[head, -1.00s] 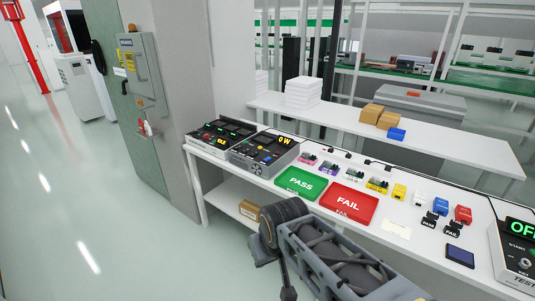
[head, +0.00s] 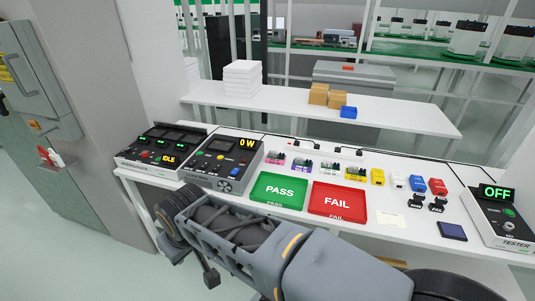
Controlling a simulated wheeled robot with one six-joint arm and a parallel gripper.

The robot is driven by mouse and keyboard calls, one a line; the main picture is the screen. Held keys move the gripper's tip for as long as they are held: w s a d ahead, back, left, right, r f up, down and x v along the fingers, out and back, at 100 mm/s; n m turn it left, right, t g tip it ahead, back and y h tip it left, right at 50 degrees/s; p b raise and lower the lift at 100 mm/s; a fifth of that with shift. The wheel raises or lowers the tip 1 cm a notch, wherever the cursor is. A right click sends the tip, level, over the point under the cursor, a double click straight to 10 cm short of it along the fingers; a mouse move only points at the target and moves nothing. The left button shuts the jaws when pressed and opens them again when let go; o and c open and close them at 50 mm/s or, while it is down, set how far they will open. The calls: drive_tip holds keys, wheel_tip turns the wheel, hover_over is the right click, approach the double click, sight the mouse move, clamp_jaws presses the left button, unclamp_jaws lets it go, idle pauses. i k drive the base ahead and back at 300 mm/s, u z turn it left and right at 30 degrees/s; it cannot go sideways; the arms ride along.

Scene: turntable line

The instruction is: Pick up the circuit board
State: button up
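Several small boards with coloured parts stand in a row on the white bench, behind the trays: a pink one (head: 275,160), a purple one (head: 302,166), a pale one with some green (head: 329,169) and a yellow one (head: 354,173). They are too small to tell which is the task's circuit board. A flat dark blue square (head: 452,231) lies near the bench's front right; I cannot tell what it is. My folded grey arm crosses the foreground, before the bench's front edge. I cannot make out my gripper's fingers.
A green PASS tray (head: 279,191) and a red FAIL tray (head: 338,201) lie mid-bench. A power unit (head: 222,163) stands left, a tester reading OFF (head: 498,216) right. Small yellow, white, blue and red blocks stand right of the boards. A grey cabinet is far left.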

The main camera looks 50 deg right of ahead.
sight(273, 158)
drive_tip(key=z, duration=0.4)
drive_tip(key=i, duration=0.8)
drive_tip(key=z, duration=1.1)
drive_tip(key=i, duration=0.45)
drive_tip(key=z, duration=0.35)
